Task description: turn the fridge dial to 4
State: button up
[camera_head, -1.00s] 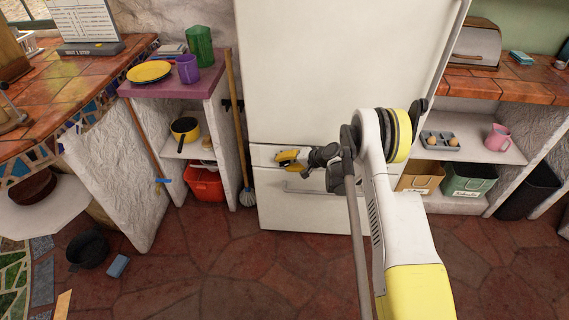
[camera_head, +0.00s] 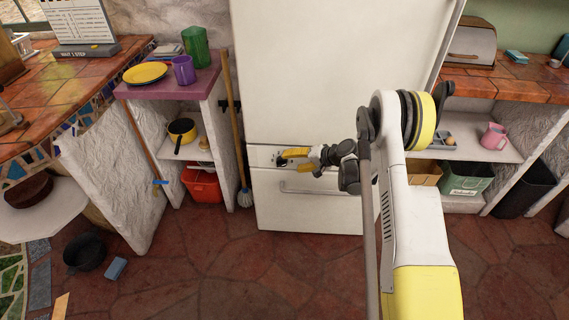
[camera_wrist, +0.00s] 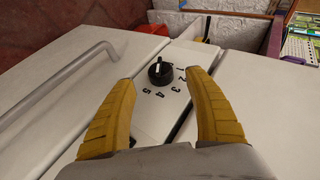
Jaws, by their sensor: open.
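The fridge dial (camera_wrist: 161,70) is a small round black knob on the pale panel, with the printed numbers 1 to 5 curving around its right and near sides. A light mark shows on the knob's far side, away from the 4 (camera_wrist: 162,94). My gripper (camera_wrist: 159,77) is open, its yellow fingers to either side of the dial in the picture and short of it, not visibly touching. In the head view my gripper (camera_head: 283,158) is in front of the white fridge (camera_head: 335,65), at the strip above the lower drawer, with the dark dial (camera_head: 279,160) at its fingertips.
The drawer's bar handle (camera_wrist: 60,82) runs left of the dial and also shows below my gripper in the head view (camera_head: 312,191). A broom (camera_head: 236,130) stands left of the fridge. The floor in front is mostly clear.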

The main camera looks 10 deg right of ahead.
jog(key=v, duration=0.5)
jog(key=shift+s+r, duration=0.15)
jog(key=s+a+r+n+h, duration=0.1)
jog(key=s+a+r, duration=0.15)
jog(key=r, duration=0.45)
jog(key=s+a+r+g+h, duration=0.1)
jog(key=s+r, duration=0.3)
jog(key=r, duration=0.4)
jog(key=s+a+r+n+h, duration=0.1)
jog(key=s+a+r, duration=0.1)
jog(key=s+r, duration=0.35)
jog(key=s+r+n+h, duration=0.2)
jog(key=s+r, duration=0.1)
jog(key=s, duration=0.8)
jog(key=s+a+r+n+h, duration=0.1)
jog(key=s+r, duration=0.3)
jog(key=s, duration=0.8)
jog(key=shift+n+h, duration=0.4)
jog(key=shift+h, duration=0.4)
jog(key=shift+s+a+r, duration=0.1)
jog(key=shift+r, duration=0.05)
